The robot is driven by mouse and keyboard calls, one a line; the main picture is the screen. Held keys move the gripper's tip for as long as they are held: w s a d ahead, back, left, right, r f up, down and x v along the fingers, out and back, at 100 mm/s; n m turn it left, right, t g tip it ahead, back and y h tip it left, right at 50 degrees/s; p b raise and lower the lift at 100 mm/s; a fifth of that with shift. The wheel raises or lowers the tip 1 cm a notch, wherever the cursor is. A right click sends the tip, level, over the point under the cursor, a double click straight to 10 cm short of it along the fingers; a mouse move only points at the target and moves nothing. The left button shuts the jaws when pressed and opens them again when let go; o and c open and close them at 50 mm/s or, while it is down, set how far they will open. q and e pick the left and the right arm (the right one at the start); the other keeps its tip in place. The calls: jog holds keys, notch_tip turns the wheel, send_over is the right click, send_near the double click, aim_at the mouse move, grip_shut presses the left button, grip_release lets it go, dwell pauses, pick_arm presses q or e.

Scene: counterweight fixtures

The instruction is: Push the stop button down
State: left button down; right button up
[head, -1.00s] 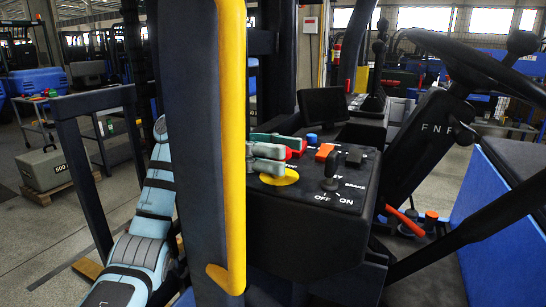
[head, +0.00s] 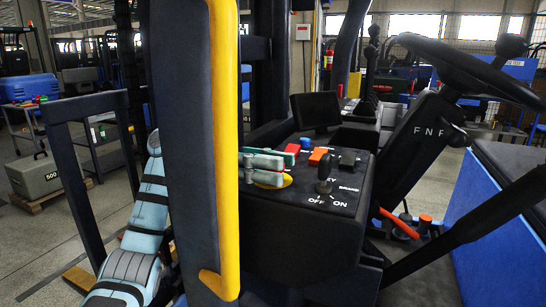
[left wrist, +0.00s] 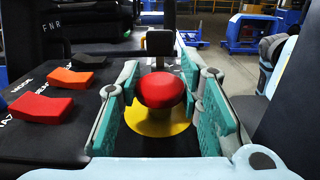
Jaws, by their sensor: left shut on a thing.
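The stop button is a red mushroom head (left wrist: 161,90) on a yellow round plate (left wrist: 160,121) in the left wrist view. My left gripper (left wrist: 160,84) has one teal-padded finger on each side of the red head, shut on it. In the head view my left gripper (head: 264,168) reaches out from behind the yellow-edged post, low over the yellow plate (head: 272,180). The red head is hidden there by the fingers. My right gripper is in neither view.
A dark post with a yellow grab bar (head: 226,150) stands close in front of my left arm. The console (head: 335,190) also carries a red rocker, an orange rocker (head: 318,156) and a black key knob (head: 324,180). A steering wheel (head: 470,65) is at the right.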

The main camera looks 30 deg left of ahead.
pick_arm(q)
jog(key=c, duration=1.2)
grip_release()
jog(key=shift+f, duration=0.25)
jog(key=shift+o, duration=0.2)
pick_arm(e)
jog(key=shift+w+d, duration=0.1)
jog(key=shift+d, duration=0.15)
pick_arm(q)
jog(key=shift+a, duration=0.1)
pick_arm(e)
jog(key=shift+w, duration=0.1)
pick_arm(q)
jog(key=a, duration=0.7)
jog(key=shift+s+a, duration=0.2)
